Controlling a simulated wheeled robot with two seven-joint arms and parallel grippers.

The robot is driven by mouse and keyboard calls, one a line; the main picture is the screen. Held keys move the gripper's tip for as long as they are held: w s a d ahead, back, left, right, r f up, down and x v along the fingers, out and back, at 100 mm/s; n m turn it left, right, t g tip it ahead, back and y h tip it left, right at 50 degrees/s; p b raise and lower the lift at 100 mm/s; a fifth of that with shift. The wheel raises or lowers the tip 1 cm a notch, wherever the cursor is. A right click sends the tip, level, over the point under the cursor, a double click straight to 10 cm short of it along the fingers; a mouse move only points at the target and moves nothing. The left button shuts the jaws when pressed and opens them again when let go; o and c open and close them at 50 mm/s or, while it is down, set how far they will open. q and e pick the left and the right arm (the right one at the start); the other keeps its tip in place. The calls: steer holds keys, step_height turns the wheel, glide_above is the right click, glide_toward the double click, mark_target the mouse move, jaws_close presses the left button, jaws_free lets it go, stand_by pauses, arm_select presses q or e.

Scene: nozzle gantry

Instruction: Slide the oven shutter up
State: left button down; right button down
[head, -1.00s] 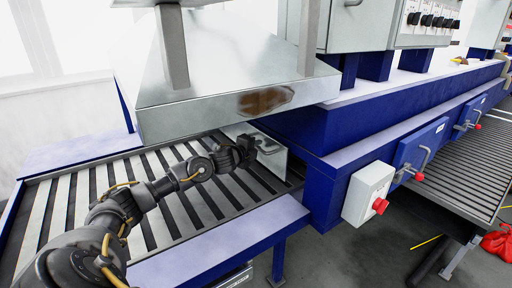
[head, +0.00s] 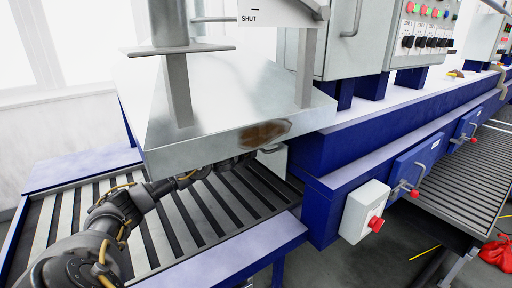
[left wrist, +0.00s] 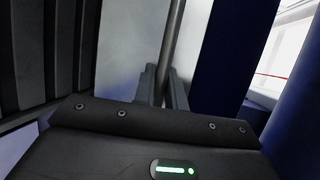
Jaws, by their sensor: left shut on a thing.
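The oven shutter is a pale metal panel at the oven mouth under the hood. In the head view only a small part of the shutter (head: 275,162) shows below the hood's edge. In the left wrist view the shutter (left wrist: 125,50) stands upright in front of my gripper, with a round grey handle bar (left wrist: 173,45) running along it. My left gripper (left wrist: 164,88) has its fingers on either side of this bar and is shut on it. In the head view the hood's front edge hides most of that gripper. My right gripper is not in view.
The shiny metal hood (head: 225,115) overhangs my left arm closely. A slatted conveyor (head: 170,215) lies below. The blue oven frame (head: 320,150) stands to the right, with a red-button box (head: 364,212). A plate marked SHUT (head: 262,14) shows above the hood.

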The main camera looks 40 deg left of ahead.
arm_select(q)
steer(key=c, duration=1.7)
jaws_free()
steer(key=shift+f, duration=0.15)
steer(key=shift+s, duration=0.1)
steer(key=shift+b+v, duration=1.8)
steer(key=shift+v, duration=3.55)
